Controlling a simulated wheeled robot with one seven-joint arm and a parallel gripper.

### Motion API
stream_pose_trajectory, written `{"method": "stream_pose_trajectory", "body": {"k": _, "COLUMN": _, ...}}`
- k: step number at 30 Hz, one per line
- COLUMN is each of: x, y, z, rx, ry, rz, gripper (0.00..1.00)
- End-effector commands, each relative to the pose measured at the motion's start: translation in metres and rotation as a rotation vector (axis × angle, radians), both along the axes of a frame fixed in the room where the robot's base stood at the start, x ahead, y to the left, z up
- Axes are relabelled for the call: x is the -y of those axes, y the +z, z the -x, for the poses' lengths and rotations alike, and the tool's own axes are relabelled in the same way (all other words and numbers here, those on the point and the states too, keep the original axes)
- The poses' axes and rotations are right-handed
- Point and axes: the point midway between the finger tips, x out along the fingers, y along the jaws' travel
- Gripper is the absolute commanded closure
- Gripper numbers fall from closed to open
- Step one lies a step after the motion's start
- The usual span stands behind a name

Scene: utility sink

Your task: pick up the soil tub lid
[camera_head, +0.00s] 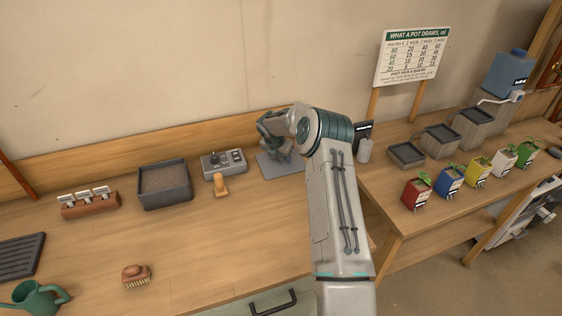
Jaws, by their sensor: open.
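A flat grey plate, which looks like the soil tub lid (268,167), lies on the wooden bench near the back, right of centre. My gripper (279,151) is just above it, at the end of my bent arm, and is open. The arm and gripper cover part of the plate. I cannot tell whether the fingers touch it or what part of it lies between them. The grey soil tub (165,186) stands uncovered to the left, with brown soil inside.
A grey control box (224,162) and a small wooden-handled tool (221,185) lie between tub and plate. A brown rack (90,204), brush (136,275), ribbed tray (20,257) and green watering can (38,297) are farther left. Potted seedlings (450,181) stand right. The bench's front middle is clear.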

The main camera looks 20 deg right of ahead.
Motion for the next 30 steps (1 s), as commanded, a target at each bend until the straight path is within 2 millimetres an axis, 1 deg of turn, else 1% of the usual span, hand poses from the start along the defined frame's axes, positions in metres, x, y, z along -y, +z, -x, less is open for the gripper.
{"method": "stream_pose_trajectory", "body": {"k": 3, "x": 0.000, "y": 0.000, "z": 0.000, "rx": 0.000, "ry": 0.000, "rz": 0.000, "gripper": 0.51}}
{"method": "stream_pose_trajectory", "body": {"k": 5, "x": 0.000, "y": 0.000, "z": 0.000, "rx": 0.000, "ry": 0.000, "rz": 0.000, "gripper": 0.68}}
{"method": "stream_pose_trajectory", "body": {"k": 6, "x": 0.000, "y": 0.000, "z": 0.000, "rx": 0.000, "ry": 0.000, "rz": 0.000, "gripper": 0.79}}
{"method": "stream_pose_trajectory", "body": {"k": 8, "x": 0.000, "y": 0.000, "z": 0.000, "rx": 0.000, "ry": 0.000, "rz": 0.000, "gripper": 0.96}}
{"method": "stream_pose_trajectory", "body": {"k": 9, "x": 0.000, "y": 0.000, "z": 0.000, "rx": 0.000, "ry": 0.000, "rz": 0.000, "gripper": 1.00}}
{"method": "stream_pose_trajectory", "body": {"k": 17, "x": 0.000, "y": 0.001, "z": 0.000, "rx": 0.001, "ry": 0.000, "rz": 0.001, "gripper": 1.00}}
{"method": "stream_pose_trajectory", "body": {"k": 22, "x": 0.000, "y": 0.007, "z": 0.000, "rx": 0.002, "ry": -0.001, "rz": 0.001, "gripper": 1.00}}
{"method": "stream_pose_trajectory", "body": {"k": 26, "x": 0.000, "y": 0.022, "z": -0.001, "rx": 0.004, "ry": 0.000, "rz": 0.001, "gripper": 1.00}}
{"method": "stream_pose_trajectory", "body": {"k": 29, "x": 0.001, "y": 0.043, "z": 0.000, "rx": 0.005, "ry": -0.001, "rz": 0.002, "gripper": 1.00}}
{"method": "stream_pose_trajectory", "body": {"k": 30, "x": 0.006, "y": 0.046, "z": 0.008, "rx": 0.002, "ry": -0.002, "rz": 0.002, "gripper": 1.00}}
